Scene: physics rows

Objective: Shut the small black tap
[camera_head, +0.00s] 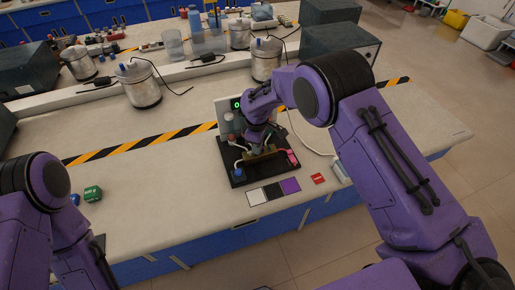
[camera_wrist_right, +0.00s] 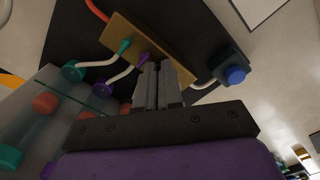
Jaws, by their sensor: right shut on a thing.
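A bench rig stands on a black base plate (camera_head: 226,160), with a brass-coloured block (camera_head: 268,159) across it. In the right wrist view the block (camera_wrist_right: 133,39) carries a teal tap (camera_wrist_right: 124,46) and a purple tap (camera_wrist_right: 143,56), joined to white tubes. My right gripper (camera_head: 257,146) is over the block. In the right wrist view its fingers (camera_wrist_right: 159,68) are close together, with tips at the block's edge, beside the purple tap. They are shut on what appears to be the small black tap, mostly hidden between them. My left arm shows at lower left, its fingers out of view.
A blue knob (camera_head: 238,174) and pink parts (camera_head: 292,157) sit on the rig. White, black and purple squares (camera_head: 274,191) and a red block (camera_head: 318,178) lie in front. A green block (camera_head: 93,193) is at left. Metal pots (camera_head: 139,85) stand behind.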

